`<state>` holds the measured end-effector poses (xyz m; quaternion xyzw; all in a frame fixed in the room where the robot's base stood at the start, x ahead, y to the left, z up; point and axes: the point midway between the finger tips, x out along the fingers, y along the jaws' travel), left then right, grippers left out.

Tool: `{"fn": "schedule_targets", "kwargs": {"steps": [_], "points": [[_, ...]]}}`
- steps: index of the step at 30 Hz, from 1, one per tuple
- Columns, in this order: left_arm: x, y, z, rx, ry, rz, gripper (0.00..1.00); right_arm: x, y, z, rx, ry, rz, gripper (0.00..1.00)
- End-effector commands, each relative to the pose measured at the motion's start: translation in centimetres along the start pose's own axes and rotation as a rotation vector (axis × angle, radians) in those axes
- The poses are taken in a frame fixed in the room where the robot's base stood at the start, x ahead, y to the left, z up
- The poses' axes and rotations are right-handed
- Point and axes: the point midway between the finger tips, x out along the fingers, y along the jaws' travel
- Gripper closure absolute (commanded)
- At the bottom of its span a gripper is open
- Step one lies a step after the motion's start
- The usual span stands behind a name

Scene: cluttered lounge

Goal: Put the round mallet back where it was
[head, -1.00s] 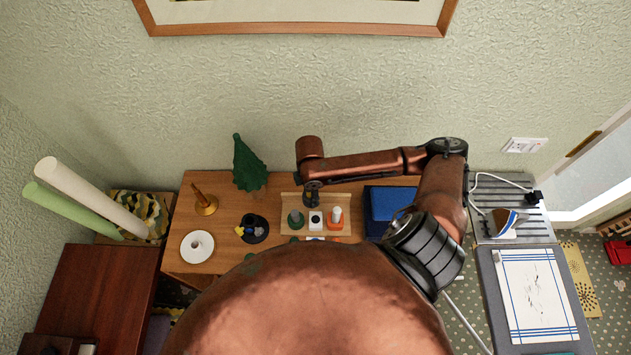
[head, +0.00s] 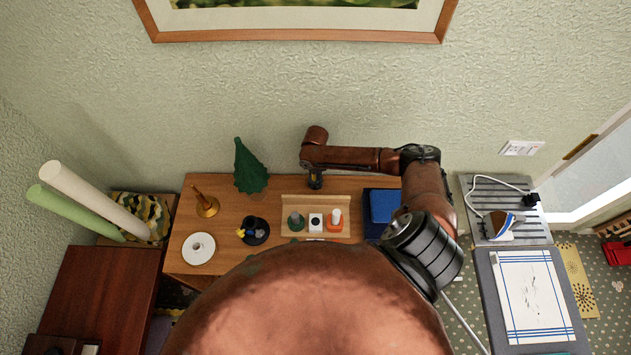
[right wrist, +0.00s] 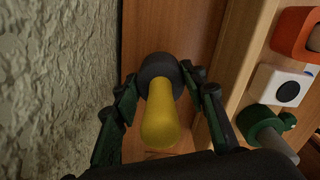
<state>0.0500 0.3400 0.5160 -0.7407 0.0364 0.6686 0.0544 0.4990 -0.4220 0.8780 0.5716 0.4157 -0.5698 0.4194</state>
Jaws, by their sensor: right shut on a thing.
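The round mallet (right wrist: 160,115) shows in the right wrist view, with a yellow handle pointing toward the camera and a dark round head at its far end. My right gripper (right wrist: 164,88) is shut on it, one finger on each side. In the head view this gripper (head: 315,182) hangs over the back strip of the wooden table (head: 222,181), between the wall and a small wooden rack (head: 316,202). The mallet is hardly visible there. I cannot tell whether its head touches the tabletop. My left gripper is not in view.
The rack holds a green, a white and an orange item (head: 335,222). A blue box (head: 383,206) stands to its right. A dark dish (head: 253,230), a white disc (head: 198,248) and a green tree (head: 250,168) stand to its left. The textured wall is close behind.

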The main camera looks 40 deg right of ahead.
Motion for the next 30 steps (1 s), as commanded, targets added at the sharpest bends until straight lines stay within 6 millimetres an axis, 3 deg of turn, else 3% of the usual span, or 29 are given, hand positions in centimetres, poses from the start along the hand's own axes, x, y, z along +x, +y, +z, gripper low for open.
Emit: {"fn": "schedule_targets", "kwargs": {"steps": [5, 17, 18, 25, 30], "points": [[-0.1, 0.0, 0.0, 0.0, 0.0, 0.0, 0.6, 2.0, -0.1, -0.1, 0.0, 0.0, -0.002, 0.85], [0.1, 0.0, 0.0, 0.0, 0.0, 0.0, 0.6, 2.5, -0.1, -0.1, -0.001, 0.0, -0.001, 0.85], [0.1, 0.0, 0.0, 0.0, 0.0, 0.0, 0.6, 2.6, -0.2, -0.1, -0.001, 0.0, -0.003, 0.6], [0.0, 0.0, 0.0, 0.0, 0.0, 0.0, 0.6, 2.6, -0.2, -0.1, -0.001, 0.0, -0.003, 0.44], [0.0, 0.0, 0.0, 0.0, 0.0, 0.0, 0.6, 2.6, -0.2, -0.1, -0.001, 0.0, -0.003, 0.43]]}}
